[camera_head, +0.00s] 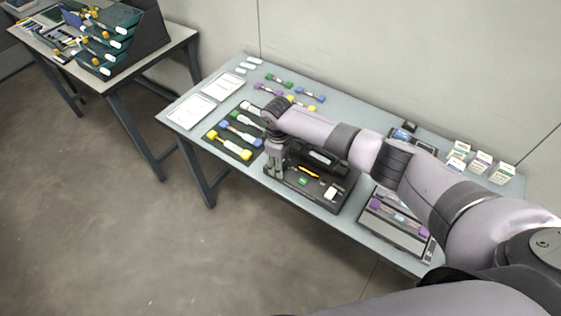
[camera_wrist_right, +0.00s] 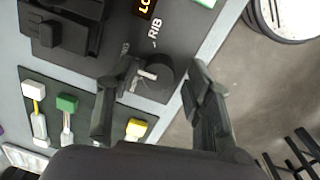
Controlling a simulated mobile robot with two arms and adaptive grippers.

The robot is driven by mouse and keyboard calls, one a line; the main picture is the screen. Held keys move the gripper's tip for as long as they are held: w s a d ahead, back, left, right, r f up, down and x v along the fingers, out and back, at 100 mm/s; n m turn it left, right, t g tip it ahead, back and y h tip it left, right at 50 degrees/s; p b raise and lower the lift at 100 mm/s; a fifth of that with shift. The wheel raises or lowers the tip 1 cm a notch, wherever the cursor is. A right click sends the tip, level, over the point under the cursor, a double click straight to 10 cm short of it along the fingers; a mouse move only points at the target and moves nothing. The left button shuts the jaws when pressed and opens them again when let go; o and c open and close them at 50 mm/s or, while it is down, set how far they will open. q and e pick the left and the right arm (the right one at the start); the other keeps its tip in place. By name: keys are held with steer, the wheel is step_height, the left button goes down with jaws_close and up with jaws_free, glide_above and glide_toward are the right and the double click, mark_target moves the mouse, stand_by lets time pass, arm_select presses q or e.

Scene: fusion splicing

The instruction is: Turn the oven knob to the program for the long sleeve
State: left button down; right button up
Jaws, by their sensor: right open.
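The oven knob (camera_wrist_right: 150,76) is a round black dial with a short white mark, on the dark panel (camera_wrist_right: 185,32) of the splicing device in the right wrist view. Small white labels surround it; "RIB" reads clearly, while those on its left are partly hidden or too small to read. An orange display (camera_wrist_right: 146,8) shows letters starting "LO", cut off by the frame edge. My right gripper (camera_wrist_right: 158,88) is open, its fingers on either side of the knob; contact is unclear. In the head view my right gripper (camera_head: 274,166) points down at the left end of the device (camera_head: 318,200).
A black mat with colour-ended pieces, including a yellow one (camera_head: 228,146), lies left of the device. A second device (camera_head: 395,225) stands right. White cards (camera_head: 480,160) stand at the back right. A side table (camera_head: 85,75) holds stacked trays.

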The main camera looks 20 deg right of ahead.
step_height(320, 180, up, 12)
steer(key=shift+s+a, duration=0.3)
stand_by(0.5)
